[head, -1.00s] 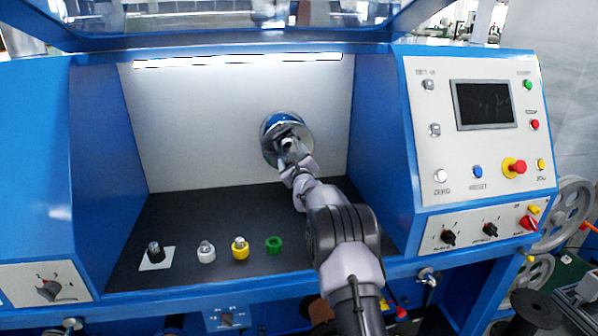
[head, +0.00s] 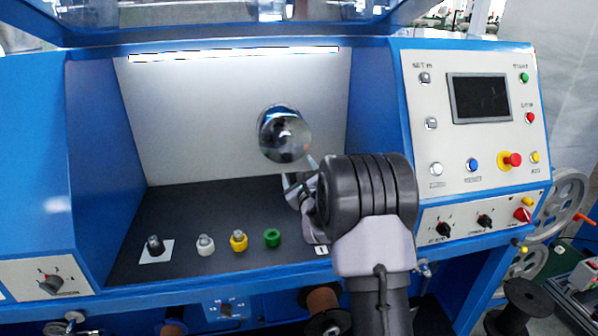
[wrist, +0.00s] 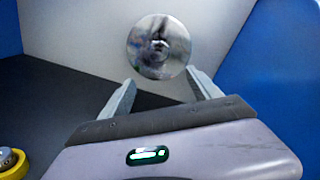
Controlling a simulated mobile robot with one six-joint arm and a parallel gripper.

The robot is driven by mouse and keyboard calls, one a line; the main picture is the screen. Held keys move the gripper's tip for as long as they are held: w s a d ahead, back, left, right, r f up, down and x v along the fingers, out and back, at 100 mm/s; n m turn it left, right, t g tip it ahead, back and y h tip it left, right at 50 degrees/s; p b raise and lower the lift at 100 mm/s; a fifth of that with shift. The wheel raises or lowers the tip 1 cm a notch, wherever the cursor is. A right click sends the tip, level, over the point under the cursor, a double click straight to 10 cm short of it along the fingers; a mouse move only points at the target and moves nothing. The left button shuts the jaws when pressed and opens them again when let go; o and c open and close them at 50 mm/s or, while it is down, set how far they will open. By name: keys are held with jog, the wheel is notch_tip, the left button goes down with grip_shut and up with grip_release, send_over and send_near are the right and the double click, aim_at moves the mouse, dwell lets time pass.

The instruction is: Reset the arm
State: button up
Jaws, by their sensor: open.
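My gripper (wrist: 161,79) shows in the wrist view with its two grey fingers spread apart and nothing between them. Beyond the fingertips is a shiny round metal disc (wrist: 160,47) on the pale back wall. In the head view the disc (head: 285,138) is bare, and my gripper is below and a little right of it, apart from it. My arm's dark, ribbed joint hides much of the gripper there.
On the dark shelf (head: 190,212) stand a black pulley (head: 154,246) on a white square, a white (head: 205,244), a yellow (head: 238,241) and a green one (head: 272,238). The control panel (head: 450,150) is at right, a blue wall (head: 375,150) beside my arm.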

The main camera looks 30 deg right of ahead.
dwell(0.4)
jog(key=s+a+r+n+g+y, duration=0.2)
jog(key=s+a+r+n+g, duration=0.15)
jog(key=s+a+n, duration=0.55)
jog(key=s+a+r+n+g+y, duration=0.1)
jog(key=s+a+r+n+g, duration=0.25)
jog(key=s+a+n, duration=0.5)
jog(key=s+a+f+n+g+y, duration=0.1)
jog(key=s+a+n, duration=0.2)
jog(key=s, duration=0.6)
jog(key=s+a+f+n+g+y, duration=0.1)
jog(key=s+a+f+n+g, duration=0.1)
jog(key=s, duration=0.7)
jog(key=s+a+f+n+g+y, duration=0.1)
jog(key=s+a+f+n+y, duration=0.1)
jog(key=s+a+n, duration=0.3)
jog(key=s+n, duration=0.1)
jog(key=s, duration=0.2)
jog(key=shift+s+g, duration=0.3)
jog(key=shift+s, duration=0.1)
